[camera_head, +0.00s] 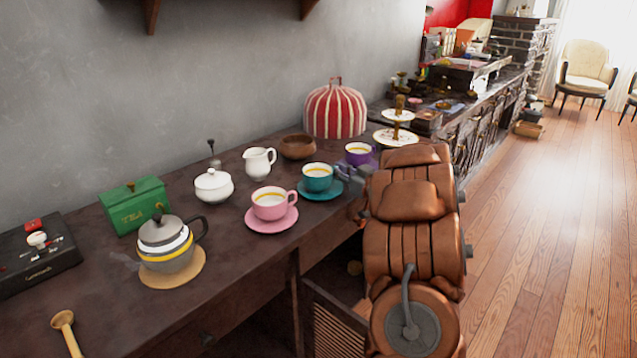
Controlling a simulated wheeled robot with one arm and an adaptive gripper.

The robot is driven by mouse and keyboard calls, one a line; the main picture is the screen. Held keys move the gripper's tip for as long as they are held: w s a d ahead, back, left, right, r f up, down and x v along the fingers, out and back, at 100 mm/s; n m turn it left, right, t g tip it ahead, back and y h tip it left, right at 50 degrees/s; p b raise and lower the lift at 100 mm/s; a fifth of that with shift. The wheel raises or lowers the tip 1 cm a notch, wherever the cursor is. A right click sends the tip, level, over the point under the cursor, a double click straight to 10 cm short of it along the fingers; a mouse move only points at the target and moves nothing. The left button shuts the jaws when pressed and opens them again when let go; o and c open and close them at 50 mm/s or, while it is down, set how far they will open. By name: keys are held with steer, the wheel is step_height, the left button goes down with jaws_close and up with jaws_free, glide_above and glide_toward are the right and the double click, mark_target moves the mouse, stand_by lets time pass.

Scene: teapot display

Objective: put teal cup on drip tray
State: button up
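The teal cup (317,178) stands upright on a teal saucer (331,195) near the front edge of the dark counter. It is white inside with a yellow band and a pale yellowish content or inner surface. My copper-coloured arm reaches in from the lower right. My gripper (349,176) is at the right side of the teal cup, partly hidden by the arm. I cannot tell whether it touches the cup or how far its fingers are apart. I cannot make out a drip tray with certainty.
A pink cup (270,204) stands left of the teal cup, and a purple cup (358,154) stands behind my gripper. A white creamer (259,162), sugar bowl (213,186), wooden bowl (297,147) and teapot (166,246) crowd the counter. An open slatted door (334,325) hangs below.

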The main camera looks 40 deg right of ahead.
steer(key=shift+w, duration=0.1)
jaws_close()
stand_by(0.3)
steer(key=shift+r, duration=0.55)
step_height(320, 180, up, 3)
steer(key=shift+f+p, duration=0.1)
steer(key=shift+p, duration=0.6)
steer(key=s+a+r+p, duration=0.1)
steer(key=s+a, duration=0.9)
steer(key=s, duration=0.2)
steer(key=shift+s, duration=0.2)
